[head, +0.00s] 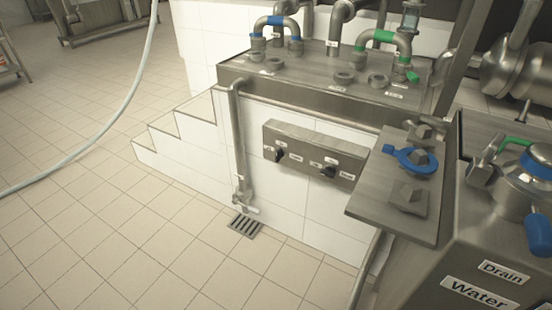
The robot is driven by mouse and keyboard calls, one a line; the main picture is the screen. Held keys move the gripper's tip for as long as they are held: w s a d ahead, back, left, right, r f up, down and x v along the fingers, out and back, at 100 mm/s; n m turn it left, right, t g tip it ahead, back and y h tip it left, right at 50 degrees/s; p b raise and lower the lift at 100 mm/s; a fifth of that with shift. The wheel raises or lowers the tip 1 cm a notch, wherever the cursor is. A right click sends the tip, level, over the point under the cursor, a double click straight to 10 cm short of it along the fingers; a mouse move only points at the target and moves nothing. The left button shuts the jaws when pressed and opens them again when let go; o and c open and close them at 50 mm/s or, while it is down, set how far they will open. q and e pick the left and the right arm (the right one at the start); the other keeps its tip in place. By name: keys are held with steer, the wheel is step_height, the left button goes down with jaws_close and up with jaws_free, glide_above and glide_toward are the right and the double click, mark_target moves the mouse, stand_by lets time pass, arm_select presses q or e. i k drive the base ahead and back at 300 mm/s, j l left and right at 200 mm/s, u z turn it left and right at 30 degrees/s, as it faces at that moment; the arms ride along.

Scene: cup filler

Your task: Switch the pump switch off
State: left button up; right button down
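A grey metal switch box (310,143) is fixed to the white tiled wall in the middle of the head view. It carries a left black knob (280,155) and a right black knob (329,171), with small white labels around them. The labels are too small to read, so I cannot tell which knob is the pump switch or how either is set. Neither of my grippers is in view.
A metal shelf (375,208) with a blue ring-shaped tool (411,159) juts out right of the box. A vertical pipe (239,140) stands left, above a floor drain (245,226). Pipes top the counter (300,92). Labelled equipment (440,255) fills the lower right. Left floor is mostly clear.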

mark_target(279, 154)
steer(key=i+j+z, duration=0.25)
steer(key=i+j, duration=0.15)
steer(key=j, duration=0.2)
steer(key=i+j+z, duration=0.15)
steer(key=j, duration=0.2)
